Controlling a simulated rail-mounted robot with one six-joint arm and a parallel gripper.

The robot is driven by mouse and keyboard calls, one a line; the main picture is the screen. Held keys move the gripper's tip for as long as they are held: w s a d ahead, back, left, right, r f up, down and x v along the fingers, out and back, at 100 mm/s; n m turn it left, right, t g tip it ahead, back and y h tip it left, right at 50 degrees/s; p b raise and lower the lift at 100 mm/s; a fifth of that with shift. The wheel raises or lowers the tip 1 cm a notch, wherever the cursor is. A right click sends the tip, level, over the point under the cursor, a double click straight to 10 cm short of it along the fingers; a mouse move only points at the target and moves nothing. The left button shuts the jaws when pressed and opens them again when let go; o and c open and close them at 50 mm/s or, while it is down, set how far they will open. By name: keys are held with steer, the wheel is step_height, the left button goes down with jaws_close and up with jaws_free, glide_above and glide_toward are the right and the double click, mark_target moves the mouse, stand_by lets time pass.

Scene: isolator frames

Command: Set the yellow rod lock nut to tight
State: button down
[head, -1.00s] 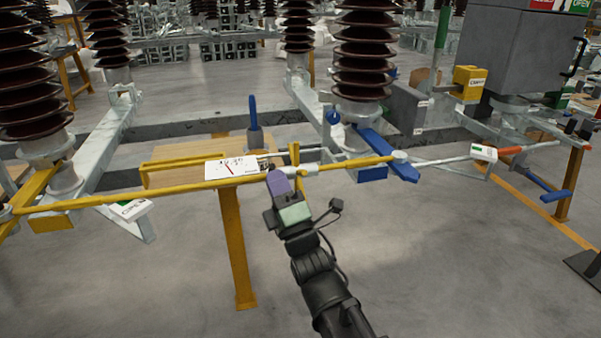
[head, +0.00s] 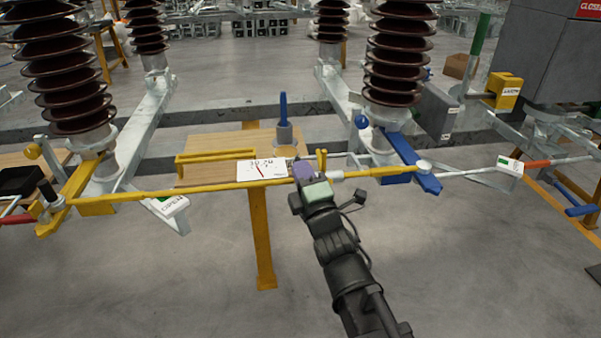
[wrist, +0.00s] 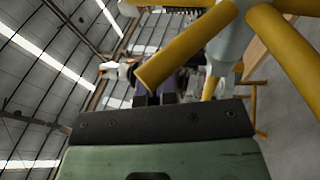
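The yellow rod (head: 215,189) runs across the head view. On it, just right of my gripper, is a grey collar (head: 336,176) with short yellow prongs (head: 321,159), which looks like the lock nut. In the wrist view its pale hub (wrist: 232,42) and thick yellow arms (wrist: 185,47) fill the upper right, close to the camera. My gripper (head: 303,171), with purple and green parts, is at the rod just left of the prongs and overlaps it in the picture. I cannot tell whether it touches them. Its fingertips are not clearly seen.
A white dial card (head: 262,170) with a red needle is left of my gripper. A blue bar (head: 415,166) crosses the rod's right end. Brown ribbed insulators (head: 400,70) stand behind. A wooden table (head: 225,146) with an upright blue handle (head: 283,110) is behind the rod. Floor in front is clear.

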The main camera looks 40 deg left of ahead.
steer(key=shift+w+a+r, duration=0.15)
steer(key=shift+a+r, duration=0.05)
stand_by(0.6)
